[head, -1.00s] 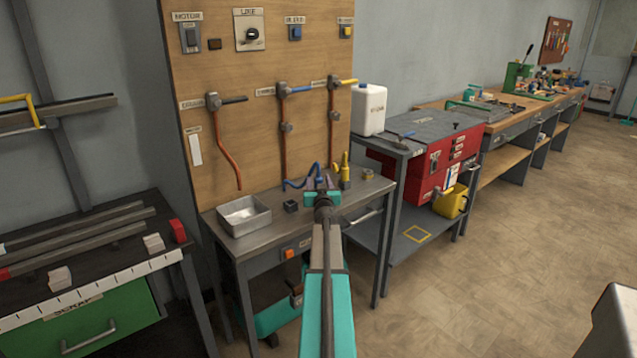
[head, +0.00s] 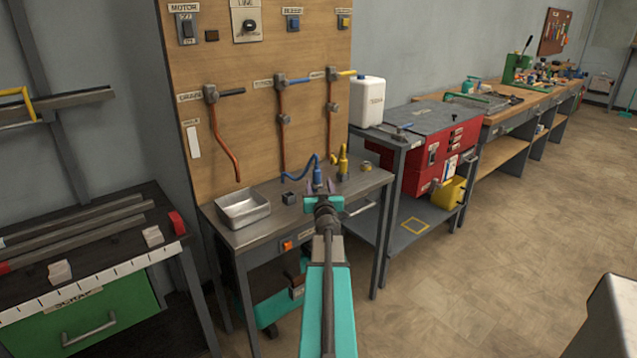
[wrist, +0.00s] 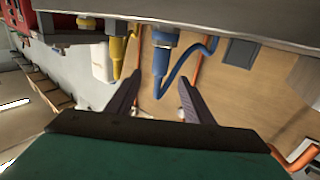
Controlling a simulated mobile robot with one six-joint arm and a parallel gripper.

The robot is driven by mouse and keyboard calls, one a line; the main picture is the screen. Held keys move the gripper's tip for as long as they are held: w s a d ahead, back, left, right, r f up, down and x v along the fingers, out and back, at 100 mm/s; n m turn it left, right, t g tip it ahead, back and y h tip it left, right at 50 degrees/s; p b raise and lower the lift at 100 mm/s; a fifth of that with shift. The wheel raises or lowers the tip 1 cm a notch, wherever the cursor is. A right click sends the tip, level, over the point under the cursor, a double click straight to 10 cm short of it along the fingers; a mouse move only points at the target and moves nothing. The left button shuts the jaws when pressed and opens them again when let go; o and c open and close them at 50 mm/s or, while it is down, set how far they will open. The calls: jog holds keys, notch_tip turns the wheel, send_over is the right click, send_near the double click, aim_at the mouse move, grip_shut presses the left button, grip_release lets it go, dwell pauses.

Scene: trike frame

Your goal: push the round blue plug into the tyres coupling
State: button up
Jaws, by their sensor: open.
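The round blue plug (head: 317,178) stands upright on the bench top, with a blue hose curving off to its left. It also shows in the wrist view (wrist: 160,64), where the bench appears at the top. There its end meets a grey-blue fitting (wrist: 164,39) on the bench; I cannot tell how deep it sits. The tyres coupling's own label is not readable. My gripper (head: 322,194) is open in front of the plug. In the wrist view its two fingers (wrist: 157,100) point towards the plug, one on each side, with the plug apparently beyond the tips.
A yellow plug (head: 343,160) stands just right of the blue one; it also shows in the wrist view (wrist: 117,50). A small dark block (head: 288,198) and a metal tray (head: 243,207) lie to the left. The panel (head: 255,140) with pipes and valves rises behind.

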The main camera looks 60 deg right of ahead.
jog(key=shift+v, duration=2.3)
